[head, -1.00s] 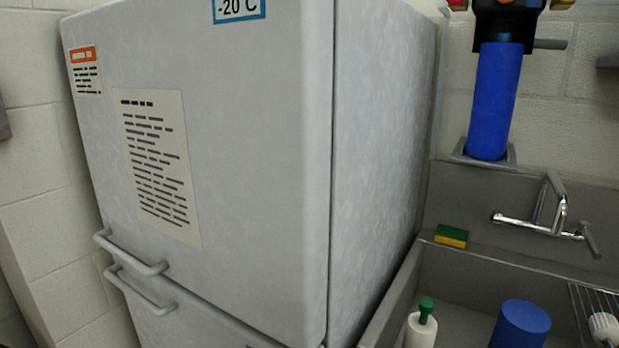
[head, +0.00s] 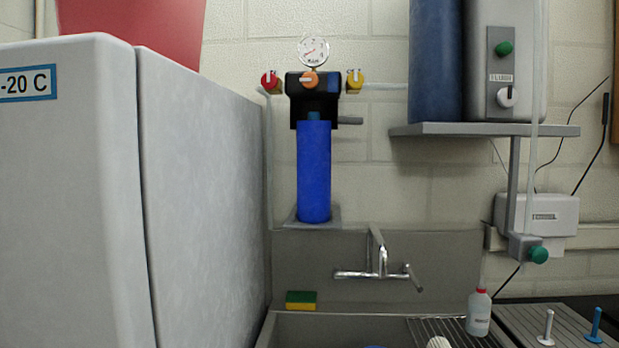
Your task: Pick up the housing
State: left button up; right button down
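A blue cylindrical housing (head: 314,172) hangs upright under a black filter head (head: 313,86) on the wall above the sink. Its lower end is at a small grey bracket (head: 291,222); I cannot tell whether it rests on it. The head carries a round gauge (head: 313,49), an orange knob, a red valve (head: 269,81) at left and a yellow valve (head: 355,79) at right. A sliver of another blue thing shows at the bottom edge, in the sink, mostly cut off. Neither of my grippers is in view.
A tall -20 C freezer (head: 205,200) fills the left. A tap (head: 378,270), a sponge (head: 301,300) and a wire rack with a bottle (head: 479,312) are at the sink (head: 330,322). A shelf (head: 470,130) with a blue cylinder and a grey unit juts out at right.

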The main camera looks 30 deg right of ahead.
aim_at(313, 137)
jog(key=l+u, duration=0.2)
jog(key=l, duration=0.4)
jog(key=l+u, duration=0.15)
jog(key=l, duration=0.4)
jog(key=k+l+u, duration=0.2)
jog(key=l, duration=0.4)
